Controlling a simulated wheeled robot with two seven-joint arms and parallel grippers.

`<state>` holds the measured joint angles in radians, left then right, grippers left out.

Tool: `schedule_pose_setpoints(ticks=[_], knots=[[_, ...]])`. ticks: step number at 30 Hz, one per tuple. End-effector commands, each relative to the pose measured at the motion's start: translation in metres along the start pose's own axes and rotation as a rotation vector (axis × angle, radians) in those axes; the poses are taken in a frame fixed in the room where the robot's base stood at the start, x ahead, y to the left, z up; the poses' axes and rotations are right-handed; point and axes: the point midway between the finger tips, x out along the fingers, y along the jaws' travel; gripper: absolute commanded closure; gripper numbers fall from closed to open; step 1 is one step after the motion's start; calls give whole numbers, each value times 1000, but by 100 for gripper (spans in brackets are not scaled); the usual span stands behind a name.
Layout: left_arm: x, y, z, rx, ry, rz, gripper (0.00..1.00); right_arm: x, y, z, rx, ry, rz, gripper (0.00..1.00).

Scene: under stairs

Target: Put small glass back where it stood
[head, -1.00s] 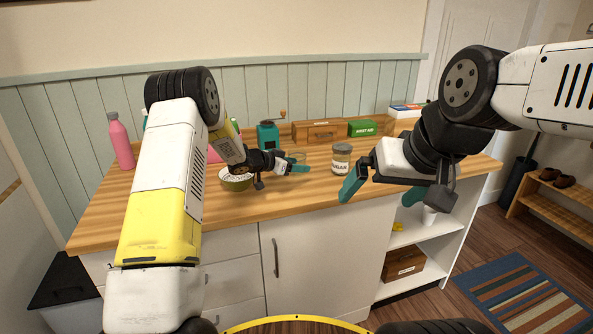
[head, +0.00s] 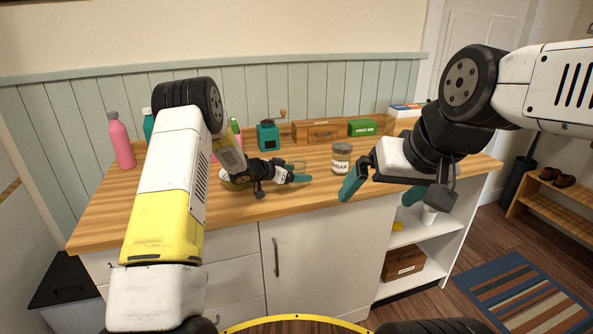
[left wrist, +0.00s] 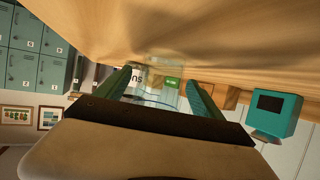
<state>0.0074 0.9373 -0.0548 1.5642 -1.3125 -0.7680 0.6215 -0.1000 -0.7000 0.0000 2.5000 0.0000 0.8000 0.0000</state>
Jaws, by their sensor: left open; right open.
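The small glass (head: 299,162) is clear and stands on the wooden worktop (head: 160,203). It is partly hidden behind my left gripper (head: 301,176) in the head view. In the left wrist view the glass (left wrist: 155,72) shows faintly between the open fingers of my left gripper (left wrist: 158,88). I cannot tell whether a finger touches it. My right gripper (head: 384,191) is open and empty, in front of the worktop's front edge.
A sugar jar (head: 341,160) stands right of the glass. A bowl (head: 232,185) sits partly under my left wrist. A teal grinder (head: 268,136), wooden box (head: 317,133) and green first-aid box (head: 362,128) stand behind. A pink bottle (head: 121,142) stands at left.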

Motion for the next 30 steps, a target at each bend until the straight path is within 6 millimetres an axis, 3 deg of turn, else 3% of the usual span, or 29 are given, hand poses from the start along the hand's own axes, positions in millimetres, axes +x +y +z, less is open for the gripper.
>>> schedule_pose_setpoints(ticks=[5,16,23,26,30], knots=[[-16,-1,-3,-1,0,-2,22,0,0,0,0,0,0,0],[-94,-1,-3,0,1,-3,22,0,0,0,0,0,0,0],[-119,0,-3,1,-1,-3,22,0,0,0,0,0,0,0],[-129,-7,-16,8,-4,-46,22,0,0,0,0,0,0,0],[-164,-26,-60,22,-31,-220,22,0,0,0,0,0,0,0]])
